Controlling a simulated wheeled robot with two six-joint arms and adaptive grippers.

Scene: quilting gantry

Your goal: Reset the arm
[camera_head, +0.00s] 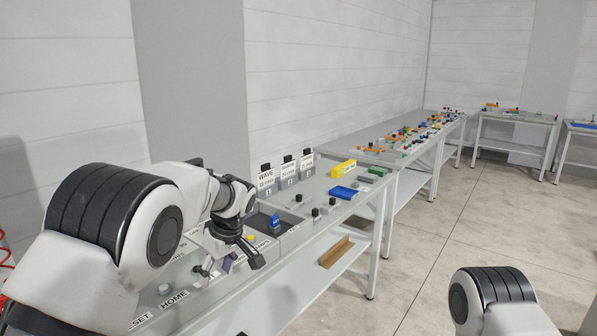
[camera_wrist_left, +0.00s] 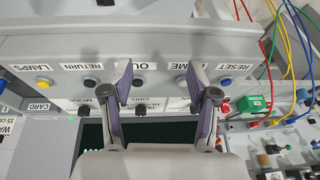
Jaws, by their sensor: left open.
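My left gripper (camera_head: 216,268) is over the front of the labelled control console in the head view. In the left wrist view, its two purple-padded fingers (camera_wrist_left: 160,78) stand apart with nothing held between them. The RESET label (camera_wrist_left: 235,54) is right of the fingers, with a blue button (camera_wrist_left: 225,82) below it. The HOME label (camera_head: 173,299) and a grey button (camera_head: 164,289) show left of the gripper in the head view. The RESET label is also partly visible (camera_head: 139,321) at the lower left edge. My right gripper is out of view.
Coloured wires (camera_wrist_left: 272,50) and a green block (camera_wrist_left: 252,103) are at the right of the wrist view. A blue tray (camera_head: 343,192) and yellow block (camera_head: 343,169) lie farther along the bench. The floor (camera_head: 470,220) at right is clear.

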